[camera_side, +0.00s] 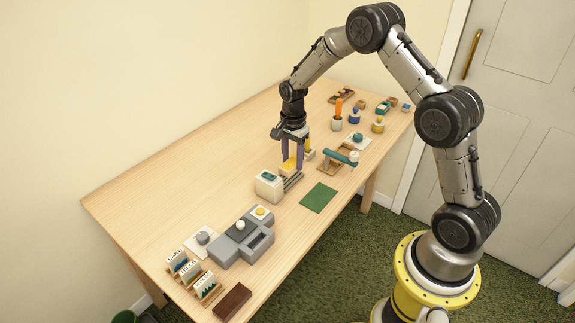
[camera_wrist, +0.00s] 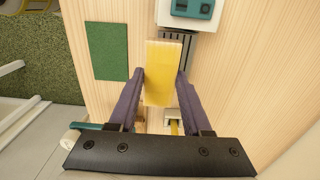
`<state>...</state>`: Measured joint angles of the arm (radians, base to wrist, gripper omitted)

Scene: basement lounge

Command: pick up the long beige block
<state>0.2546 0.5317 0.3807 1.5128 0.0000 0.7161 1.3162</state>
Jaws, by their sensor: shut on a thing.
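My gripper (camera_side: 293,162) points down over the table, its two purple fingers shut on a yellow block (camera_side: 288,166). In the wrist view the block (camera_wrist: 159,72) is long, with a paler yellow end face, and sits between the fingertips (camera_wrist: 160,80). It overlaps the grey slatted piece (camera_wrist: 176,44) beside the white box; I cannot tell whether it touches it. I see no separate block that is clearly long and beige; the held one looks yellow.
The white box (camera_side: 268,186) with a teal top stands close in front. A green mat (camera_side: 319,197) lies to the right. A teal-topped wooden stand (camera_side: 339,157) is right of the gripper. Grey units (camera_side: 240,238) stand front left. Bare table lies on the left.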

